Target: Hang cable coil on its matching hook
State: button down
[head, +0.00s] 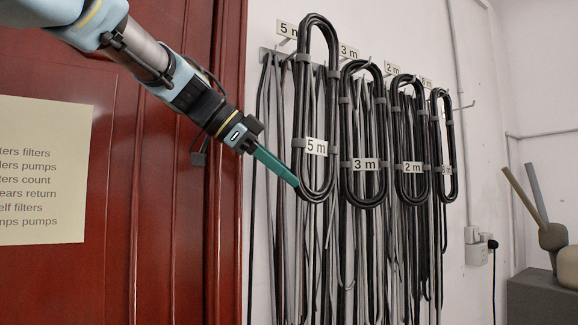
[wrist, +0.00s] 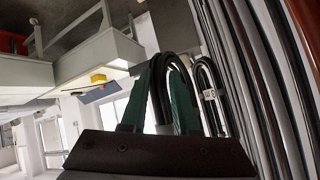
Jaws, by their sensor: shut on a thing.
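The 5 m cable coil (head: 316,147) is a long black loop with grey ties and a white tag, upright in front of the hook rail. My gripper (head: 292,180) has green fingers and is shut on the coil's lower left part. In the wrist view, black cable (wrist: 160,95) lies between my gripper's fingers (wrist: 172,90). The sign marked 5 m (head: 288,29) is left of the coil's top, at the rail's left end. The coil's top rises above the rail; I cannot tell whether it rests on a hook.
To the right hang the 3 m coil (head: 366,165), the 2 m coil (head: 411,168) and a smaller coil (head: 446,170). Loose cables hang close behind them. A red door (head: 170,200) with a paper note (head: 42,170) stands left. A socket box (head: 476,250) is on the wall.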

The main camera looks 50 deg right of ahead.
jog(key=w+f+b, duration=0.1)
jog(key=w+d+f+b, duration=0.1)
jog(key=w, duration=0.1)
jog(key=shift+f, duration=0.2)
dwell(0.8)
jog(key=shift+r, duration=0.1)
jog(key=c, duration=1.1)
grip_release()
jog(key=shift+a, duration=0.1)
jog(key=shift+b+v, duration=1.5)
jog(key=shift+v, duration=3.85)
